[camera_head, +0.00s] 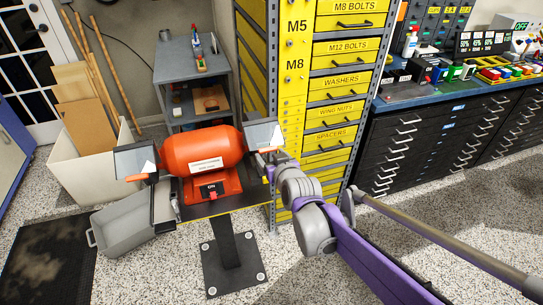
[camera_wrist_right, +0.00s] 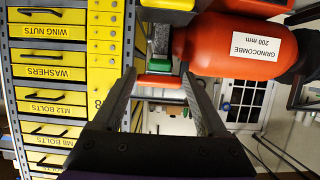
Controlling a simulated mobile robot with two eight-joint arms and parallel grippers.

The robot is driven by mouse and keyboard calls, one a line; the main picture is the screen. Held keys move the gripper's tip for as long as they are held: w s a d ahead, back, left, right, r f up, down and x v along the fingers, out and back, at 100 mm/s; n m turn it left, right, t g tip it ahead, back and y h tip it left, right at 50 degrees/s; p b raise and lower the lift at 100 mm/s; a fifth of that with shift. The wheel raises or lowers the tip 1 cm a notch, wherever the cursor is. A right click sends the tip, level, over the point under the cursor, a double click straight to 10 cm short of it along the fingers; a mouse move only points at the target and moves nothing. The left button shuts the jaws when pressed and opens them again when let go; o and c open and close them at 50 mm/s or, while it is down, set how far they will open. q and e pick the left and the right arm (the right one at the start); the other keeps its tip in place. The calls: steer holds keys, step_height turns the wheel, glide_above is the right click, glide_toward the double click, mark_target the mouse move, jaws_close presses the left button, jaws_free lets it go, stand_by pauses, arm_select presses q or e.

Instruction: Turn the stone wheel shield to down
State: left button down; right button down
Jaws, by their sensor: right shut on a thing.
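An orange bench grinder (camera_head: 203,153) stands on a pedestal; it also shows in the right wrist view (camera_wrist_right: 232,45). Its right shield (camera_head: 263,134) is a clear dark-edged pane, raised beside the body. The left shield (camera_head: 137,159) is a similar pane, with an orange handle below it. My right gripper (camera_head: 266,162) is at the right shield's lower edge. In the right wrist view its two fingers are on either side of the shield's orange handle (camera_wrist_right: 158,80), and it is shut on that handle. The wheel behind is mostly hidden. My left gripper is not in view.
Yellow drawers (camera_head: 342,82) stand close behind my right gripper. A grey cart (camera_head: 198,75) is behind. Black drawer cabinets (camera_head: 440,139) line the right. Speckled floor is open in front.

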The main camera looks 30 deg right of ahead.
steer(key=shift+s+f, duration=0.1)
steer(key=shift+f, duration=0.15)
steer(key=shift+c, duration=1.8)
jaws_free()
steer(key=o, duration=0.4)
steer(key=shift+w, duration=0.25)
steer(key=shift+c, duration=0.2)
steer(key=p+v, duration=0.2)
steer(key=v, duration=0.9)
steer(key=shift+w+d+r, duration=0.1)
steer(key=s+a+f+n+g+y+p, duration=0.1)
steer(key=s+a+f+g+p, duration=0.2)
steer(key=s, duration=0.4)
steer(key=s+a+f+n+g+y+p, duration=0.1)
steer(key=s+a+f+g+y+p, duration=0.1)
steer(key=s+a+g, duration=0.3)
steer(key=s+a+f+p, duration=0.1)
steer(key=s+a, duration=0.1)
steer(key=a, duration=0.1)
steer(key=shift+s+a+f+n+p, duration=0.3)
steer(key=shift+s+f+n+p, duration=0.05)
steer(key=shift+n, duration=0.05)
